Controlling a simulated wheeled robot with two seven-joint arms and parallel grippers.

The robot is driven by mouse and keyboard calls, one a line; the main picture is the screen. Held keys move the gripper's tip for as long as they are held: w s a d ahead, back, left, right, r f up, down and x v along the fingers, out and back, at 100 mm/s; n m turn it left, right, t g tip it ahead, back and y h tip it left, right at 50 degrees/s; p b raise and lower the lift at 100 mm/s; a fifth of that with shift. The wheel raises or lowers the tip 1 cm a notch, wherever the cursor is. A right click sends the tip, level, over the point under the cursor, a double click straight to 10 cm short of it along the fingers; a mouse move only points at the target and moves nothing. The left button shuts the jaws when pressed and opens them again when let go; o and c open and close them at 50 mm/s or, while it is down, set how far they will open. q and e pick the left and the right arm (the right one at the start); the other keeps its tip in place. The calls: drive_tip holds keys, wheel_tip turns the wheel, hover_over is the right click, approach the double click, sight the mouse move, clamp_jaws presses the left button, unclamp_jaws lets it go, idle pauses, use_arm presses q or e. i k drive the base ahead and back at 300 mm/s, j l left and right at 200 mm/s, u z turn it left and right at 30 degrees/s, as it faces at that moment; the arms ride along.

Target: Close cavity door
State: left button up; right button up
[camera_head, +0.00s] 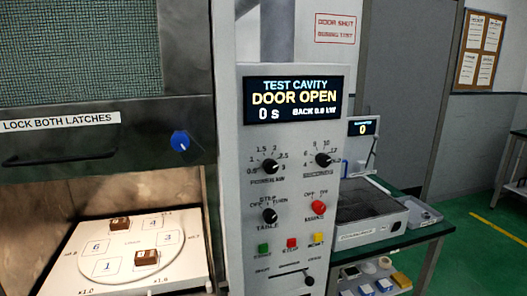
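The cavity door (160,85) is a dark metal panel with a green mesh window, at the upper left. It carries a label reading "LOCK BOTH LATCHES" (60,122), a dark handle (60,158) and a blue knob (181,141). Below the door's lower edge the lit cavity (40,205) is open. Inside it, a white plate (190,250) with numbered squares bears two small brown blocks (120,223) (146,257). The display (292,98) reads "TEST CAVITY DOOR OPEN 0 s". Neither of my grippers is in view.
Right of the opening is a control panel (240,190) with black knobs, a red knob (318,207) and coloured buttons. Further right, a green-topped bench (428,231) bears a grey box (370,225) and a small display (362,128). Green floor lies open at far right.

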sight(54, 141)
drive_tip(key=u, duration=1.25)
